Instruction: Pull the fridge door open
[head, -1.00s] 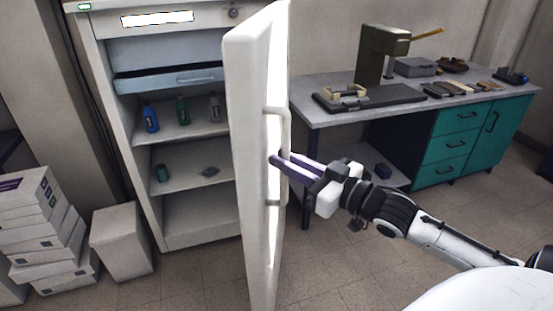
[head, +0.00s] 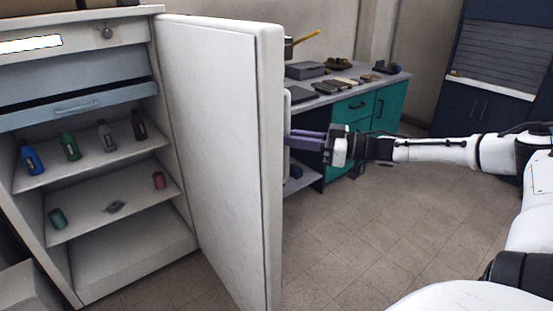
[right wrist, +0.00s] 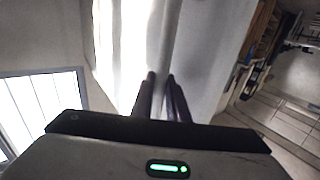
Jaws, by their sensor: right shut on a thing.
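The white fridge (head: 130,245) stands at the left in the head view, with its shelves and a blue-grey drawer (head: 80,105) exposed. Its door (head: 218,140) stands wide open and shows its inner face. The door handle (head: 288,100) is on the outer face, mostly hidden behind the door edge. My right gripper (head: 292,138) reaches in from the right, and its purple fingers are shut on the handle. In the right wrist view the fingers (right wrist: 160,82) point at the white door (right wrist: 205,50); the grip itself is hard to make out. My left gripper is not in view.
Several bottles (head: 70,145) and small containers stand on the fridge shelves. A workbench (head: 390,78) with teal drawers (head: 350,112) and tools stands behind the door. A dark blue cabinet (head: 490,70) is at the back right. The tiled floor (head: 400,220) at the centre right is clear.

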